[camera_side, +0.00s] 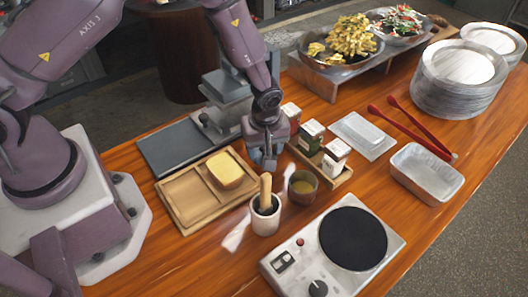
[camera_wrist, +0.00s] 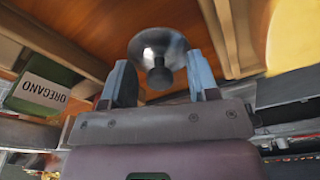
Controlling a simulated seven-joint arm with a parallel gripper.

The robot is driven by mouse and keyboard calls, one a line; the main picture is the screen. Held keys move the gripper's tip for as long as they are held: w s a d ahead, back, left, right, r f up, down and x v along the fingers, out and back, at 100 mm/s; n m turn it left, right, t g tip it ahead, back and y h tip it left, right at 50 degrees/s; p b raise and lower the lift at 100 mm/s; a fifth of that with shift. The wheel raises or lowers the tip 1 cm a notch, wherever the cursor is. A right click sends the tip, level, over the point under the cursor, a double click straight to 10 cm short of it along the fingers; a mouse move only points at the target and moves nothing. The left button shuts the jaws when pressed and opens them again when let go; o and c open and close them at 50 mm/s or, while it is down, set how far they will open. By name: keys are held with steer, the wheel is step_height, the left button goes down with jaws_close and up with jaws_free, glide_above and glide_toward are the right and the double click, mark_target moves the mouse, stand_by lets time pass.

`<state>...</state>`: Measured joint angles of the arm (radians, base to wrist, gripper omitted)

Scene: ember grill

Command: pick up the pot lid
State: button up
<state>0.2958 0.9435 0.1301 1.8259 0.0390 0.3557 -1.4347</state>
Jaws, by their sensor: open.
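The pot lid (camera_wrist: 158,42) is a small, shiny metal disc with a dark knob, lying on the wooden table in the wrist view. My gripper (camera_wrist: 157,66) is open, with its two blue-grey fingers on either side of the knob. I cannot tell whether either finger touches it. In the side view my gripper (camera_side: 263,160) is low over the table, between the wooden board and the spice tray. The lid cannot be made out there, hidden by the gripper.
The wooden board (camera_side: 184,203) with a yellow block (camera_side: 225,170) is close on the left, the spice tray (camera_side: 323,176) close on the right. A mortar with pestle (camera_side: 265,217) and a brown cup (camera_side: 302,187) stand in front. A hotplate (camera_side: 330,270) sits nearer the camera.

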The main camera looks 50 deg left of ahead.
steer(key=shift+c, duration=0.2)
steer(key=c, duration=1)
steer(key=shift+o, duration=0.2)
steer(key=shift+r, duration=0.15)
